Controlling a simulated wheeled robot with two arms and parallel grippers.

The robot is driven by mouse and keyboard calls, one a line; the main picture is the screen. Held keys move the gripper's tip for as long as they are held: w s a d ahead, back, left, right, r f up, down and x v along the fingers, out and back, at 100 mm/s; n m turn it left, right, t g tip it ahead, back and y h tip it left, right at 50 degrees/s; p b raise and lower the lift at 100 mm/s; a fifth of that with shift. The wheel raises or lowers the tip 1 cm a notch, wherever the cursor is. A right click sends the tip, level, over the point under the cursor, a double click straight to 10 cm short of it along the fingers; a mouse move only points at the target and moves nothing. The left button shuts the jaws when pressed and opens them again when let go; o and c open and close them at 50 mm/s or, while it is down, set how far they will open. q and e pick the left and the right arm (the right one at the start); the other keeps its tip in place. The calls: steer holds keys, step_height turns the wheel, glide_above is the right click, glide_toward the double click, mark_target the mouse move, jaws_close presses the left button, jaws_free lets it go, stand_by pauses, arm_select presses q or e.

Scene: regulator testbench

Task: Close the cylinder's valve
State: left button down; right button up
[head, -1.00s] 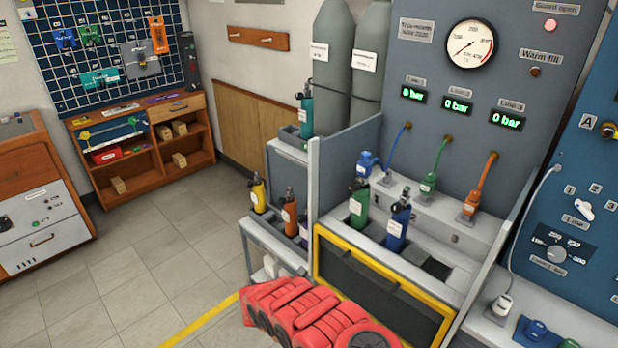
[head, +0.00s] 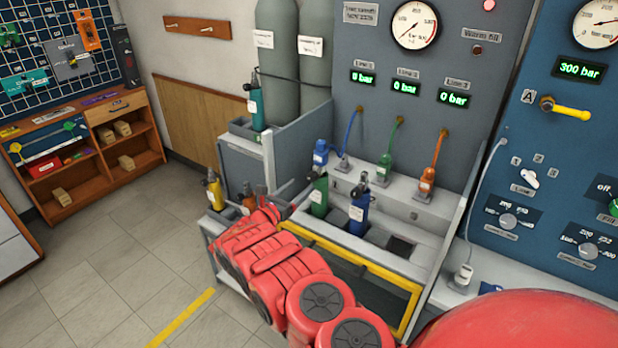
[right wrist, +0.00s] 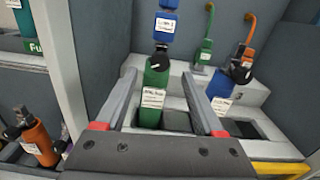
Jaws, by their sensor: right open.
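A green cylinder (head: 318,194) and a blue cylinder (head: 359,208) with dark valve tops stand upright in the bench's slots. In the right wrist view the green cylinder (right wrist: 153,90) shows between my finger lines, beyond them, with its dark valve top. The blue cylinder (right wrist: 226,88) is right of the right finger. My right gripper (head: 277,194) is open and empty, left of the green cylinder and over the bench's left side; its open fingers also show in the right wrist view (right wrist: 160,78). I cannot tell which cylinder the task names. My left gripper is not in view.
Blue, green and orange hose connectors (head: 427,184) stand behind the slots. A grey partition (head: 300,140) rises left of the bench. Yellow (head: 214,190) and orange (head: 249,203) cylinders are on a low rack; a teal one (head: 256,105) stands on a shelf. An empty slot (head: 400,247) is at right.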

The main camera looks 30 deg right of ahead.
mark_target(311, 178)
steer(key=b+x, duration=0.1)
steer(key=x, duration=0.4)
steer(key=shift+d+f, duration=0.15)
steer(key=shift+w+d, duration=0.25)
steer(key=shift+d, duration=0.1)
jaws_close()
